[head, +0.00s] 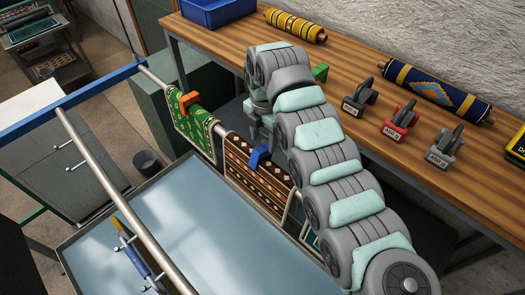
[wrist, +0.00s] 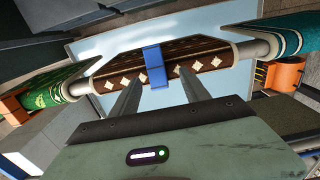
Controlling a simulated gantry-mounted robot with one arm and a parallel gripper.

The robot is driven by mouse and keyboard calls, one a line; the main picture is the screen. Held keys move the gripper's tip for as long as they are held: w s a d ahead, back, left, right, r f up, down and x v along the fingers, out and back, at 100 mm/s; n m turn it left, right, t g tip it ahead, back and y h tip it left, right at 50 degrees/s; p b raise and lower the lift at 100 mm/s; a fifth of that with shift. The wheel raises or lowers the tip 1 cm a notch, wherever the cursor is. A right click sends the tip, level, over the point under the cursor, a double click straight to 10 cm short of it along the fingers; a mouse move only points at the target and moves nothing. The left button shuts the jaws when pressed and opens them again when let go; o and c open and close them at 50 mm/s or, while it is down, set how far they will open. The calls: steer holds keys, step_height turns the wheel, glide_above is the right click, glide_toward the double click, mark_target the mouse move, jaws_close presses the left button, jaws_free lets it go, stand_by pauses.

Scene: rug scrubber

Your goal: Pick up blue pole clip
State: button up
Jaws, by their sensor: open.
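The blue pole clip (head: 259,157) sits on the pole over the top edge of a brown patterned rug (head: 258,172). In the wrist view the blue pole clip (wrist: 155,66) stands upright in the middle of the brown rug (wrist: 118,66). My gripper (wrist: 159,77) is open and empty, with its two fingers pointing at the clip, one to each side of it in the picture. Whether the fingers reach the clip's depth I cannot tell. In the head view my arm hides most of the gripper.
A green rug (head: 192,122) with an orange clip (head: 188,103) hangs left of the brown one; a teal rug (wrist: 278,38) is on the other side. A wooden workbench (head: 350,62) carries rolled rugs and several weights. A wide basin (head: 160,240) lies in front.

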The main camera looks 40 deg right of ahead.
mark_target(262, 149)
steer(key=f, duration=0.1)
steer(key=f+p, duration=0.1)
steer(key=f, duration=0.1)
steer(key=shift+w+a+f+p, duration=0.2)
steer(key=shift+w+f+p, duration=0.05)
steer(key=shift+f+p, duration=0.15)
steer(key=shift+f, duration=0.4)
steer(key=shift+d, duration=0.1)
steer(key=shift+c, duration=0.4)
jaws_close()
